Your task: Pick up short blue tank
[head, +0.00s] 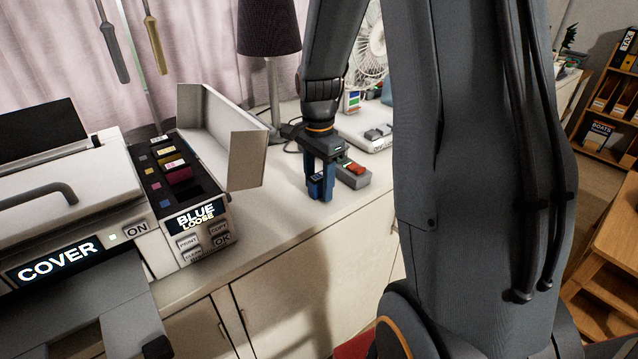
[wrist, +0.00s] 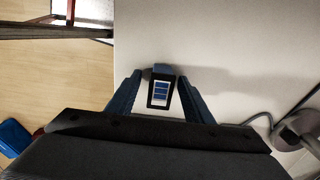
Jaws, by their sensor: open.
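The short blue tank (wrist: 161,91) stands on the white counter between my open fingers in the wrist view. Its top has a pale label with blue bars. A gap shows on either side of it, so the fingers appear not to touch it. In the head view my gripper (head: 320,187) points down at the counter, and the blue tank (head: 315,186) shows low between its blue fingers, partly hidden. My gripper also shows in the wrist view (wrist: 160,92).
A printer (head: 62,200) with a raised lid stands left; its displays read COVER and BLUE LOOSE. Its ink bay (head: 172,170) holds coloured tanks. A grey box (head: 352,177) with red and green on top sits right beside my gripper. A lamp (head: 270,30) and fan stand behind.

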